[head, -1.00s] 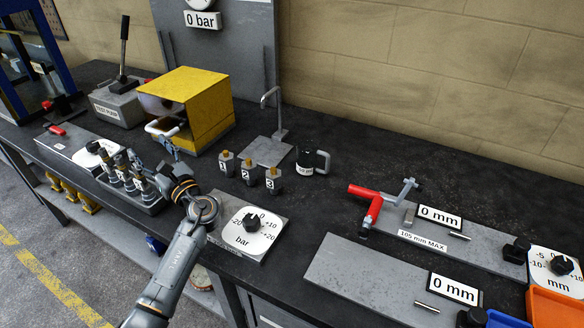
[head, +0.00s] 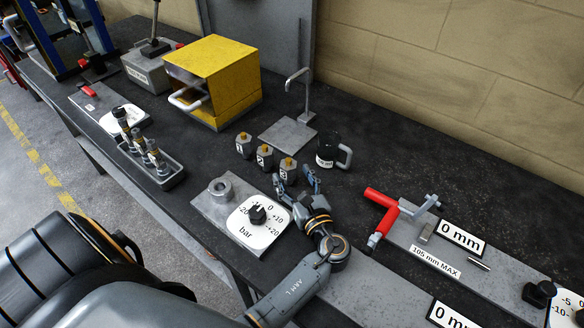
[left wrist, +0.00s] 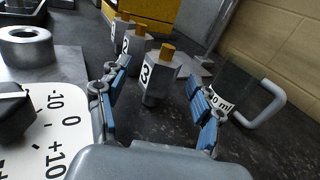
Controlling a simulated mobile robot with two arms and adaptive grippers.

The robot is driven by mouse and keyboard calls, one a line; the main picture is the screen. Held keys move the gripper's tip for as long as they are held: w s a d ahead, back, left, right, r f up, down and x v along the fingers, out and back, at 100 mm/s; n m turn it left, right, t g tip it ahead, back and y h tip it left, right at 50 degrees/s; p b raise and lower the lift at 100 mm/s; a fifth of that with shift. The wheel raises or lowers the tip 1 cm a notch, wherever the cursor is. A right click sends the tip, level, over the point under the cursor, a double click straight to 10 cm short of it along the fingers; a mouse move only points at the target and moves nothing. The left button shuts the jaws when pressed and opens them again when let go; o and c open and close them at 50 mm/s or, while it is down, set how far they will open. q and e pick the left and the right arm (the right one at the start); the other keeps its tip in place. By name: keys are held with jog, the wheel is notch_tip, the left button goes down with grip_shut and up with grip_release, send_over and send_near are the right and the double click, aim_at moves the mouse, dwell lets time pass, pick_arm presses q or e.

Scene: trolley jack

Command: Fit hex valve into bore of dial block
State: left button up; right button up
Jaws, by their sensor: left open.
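Three grey hex valves with brass tops stand in a row on the dark bench: valve 1 (head: 244,146), valve 2 (head: 265,159) and valve 3 (head: 287,172). My left gripper (head: 299,181) is open and empty beside valve 3. In the left wrist view, valve 3 (left wrist: 155,73) shows between and beyond the open fingers (left wrist: 158,78), with no visible grip on it. The dial block (head: 207,208) lies left of the gripper, with a raised round bore (head: 220,188) that looks empty and a black knob (head: 257,214) on a "bar" dial. My right gripper is not visible.
A black mug (head: 327,152) stands close right of the valves, near one finger in the wrist view. Behind are a hooked stand (head: 288,134) and a yellow box (head: 212,80). A tray (head: 167,178) of fittings is left; a red-handled fixture (head: 382,215) is right.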

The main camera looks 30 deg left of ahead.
aim_at(292, 174)
pick_arm(q)
jog(key=p+x, duration=0.1)
jog(key=x, duration=0.3)
jog(key=shift+w+a, duration=0.1)
jog(key=shift+w, duration=0.1)
grip_shut()
